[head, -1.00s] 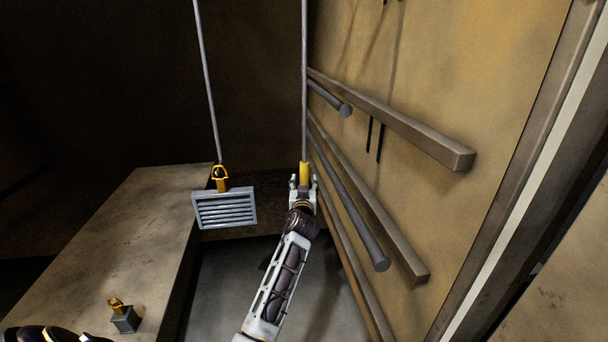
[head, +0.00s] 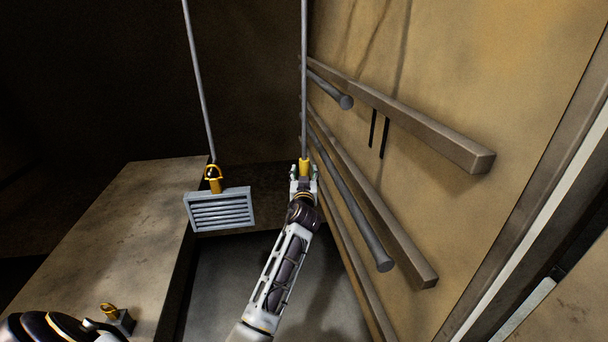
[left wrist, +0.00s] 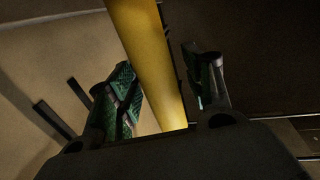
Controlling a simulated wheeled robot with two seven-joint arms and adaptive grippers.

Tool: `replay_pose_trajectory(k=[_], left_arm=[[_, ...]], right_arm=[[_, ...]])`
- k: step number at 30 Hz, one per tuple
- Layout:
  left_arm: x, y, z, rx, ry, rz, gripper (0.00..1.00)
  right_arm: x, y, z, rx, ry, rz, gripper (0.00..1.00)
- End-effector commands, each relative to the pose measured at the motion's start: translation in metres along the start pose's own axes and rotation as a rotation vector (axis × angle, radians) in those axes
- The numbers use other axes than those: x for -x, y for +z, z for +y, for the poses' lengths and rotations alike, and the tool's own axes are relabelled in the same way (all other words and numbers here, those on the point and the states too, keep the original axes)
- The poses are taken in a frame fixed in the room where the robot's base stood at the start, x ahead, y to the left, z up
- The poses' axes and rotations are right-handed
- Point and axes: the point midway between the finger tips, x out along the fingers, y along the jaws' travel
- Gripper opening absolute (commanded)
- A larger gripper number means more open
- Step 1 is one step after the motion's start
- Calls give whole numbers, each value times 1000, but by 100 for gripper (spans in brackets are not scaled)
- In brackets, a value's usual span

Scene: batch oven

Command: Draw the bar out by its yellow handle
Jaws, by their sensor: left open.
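The bar (head: 304,80) is a thin grey rod hanging down in the middle of the head view. Its yellow handle (head: 304,166) is at the lower end. My left gripper (head: 304,172) is at the handle, with a finger on each side. In the left wrist view the yellow handle (left wrist: 148,65) runs between the two open green-padded fingers (left wrist: 165,95). A gap shows beside the right finger; whether the left finger touches the handle I cannot tell. The handle's lower end is partly hidden by the gripper. My right gripper is not in view.
A tan wall with beams (head: 430,130) and round rods (head: 360,215) stands close right of my arm. Left, a grey louvred block (head: 220,210) hangs from another rod beside a ledge (head: 110,220). A small block with a yellow ring (head: 121,321) sits at lower left.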

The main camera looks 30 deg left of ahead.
Motion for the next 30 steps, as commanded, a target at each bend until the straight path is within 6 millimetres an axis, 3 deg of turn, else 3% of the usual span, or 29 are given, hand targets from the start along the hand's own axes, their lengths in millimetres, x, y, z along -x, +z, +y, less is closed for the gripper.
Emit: replay_pose_trajectory(k=[4,16,30], left_arm=[[0,0,0,0,0,0,51],[0,0,0,0,0,0,0],[-4,1,1,1,0,-1,0]], right_arm=[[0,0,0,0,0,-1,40],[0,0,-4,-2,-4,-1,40],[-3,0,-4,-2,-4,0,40]])
